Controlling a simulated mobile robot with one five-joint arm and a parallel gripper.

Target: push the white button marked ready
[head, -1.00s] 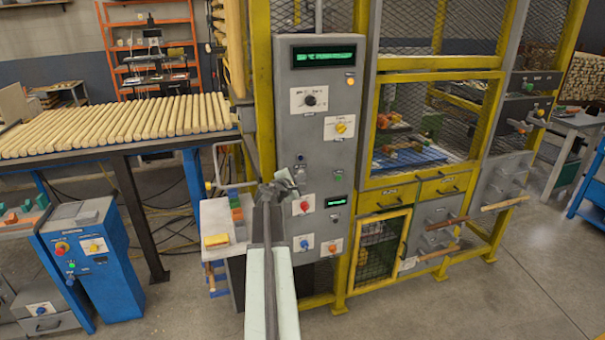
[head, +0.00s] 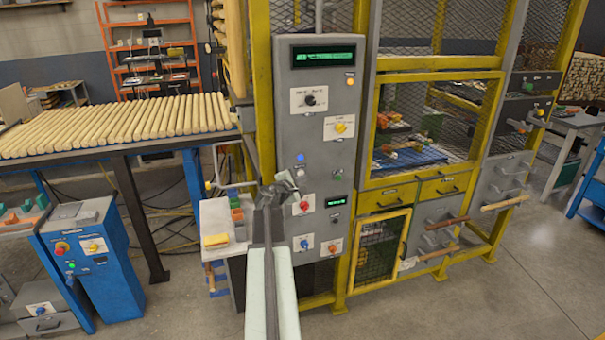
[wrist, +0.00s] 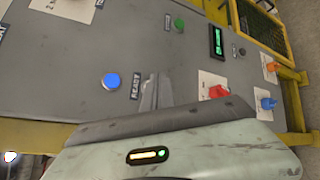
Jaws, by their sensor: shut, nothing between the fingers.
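The button labelled READY (wrist: 111,81) glows blue with a pale rim in the wrist view. In the head view it is the small lit blue spot (head: 300,158) on the tall grey control panel (head: 312,130). My gripper (head: 287,184) is shut and empty in front of the panel, just below and slightly left of the button. In the wrist view the fingertips (wrist: 150,90) lie beside the READY label, apart from the button in the picture. I cannot tell whether they touch the panel.
A red knob (head: 304,206) sits just below and right of my gripper, with blue and orange controls lower. A green button (wrist: 179,24) and a small green display (wrist: 217,40) are nearby. A yellow mesh cage stands right; a dowel rack (head: 115,125) stands left.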

